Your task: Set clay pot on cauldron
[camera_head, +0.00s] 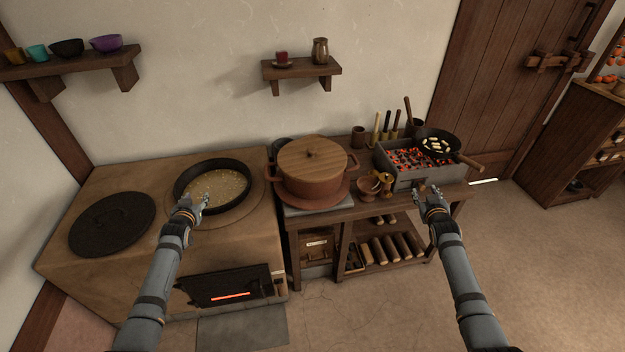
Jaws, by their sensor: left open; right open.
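The clay pot (312,172) is reddish brown, with two side handles and a wooden lid. It stands upright on a round base on the wooden table, right of the stove. The cauldron (212,187) appears to be the wide black vessel set in the stove top, with pale bubbling liquid inside. My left gripper (190,201) is open and empty, in front of the cauldron's near left rim in the picture. My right gripper (430,193) is open and empty, in front of the brazier, right of the pot and apart from it.
A black round lid (112,224) lies on the stove's left side. The brazier (410,166) holds glowing coals, with a frying pan (438,143) over it. A small brass mortar-like cup (369,187) stands between pot and brazier. A wall shelf (300,70) hangs above the pot.

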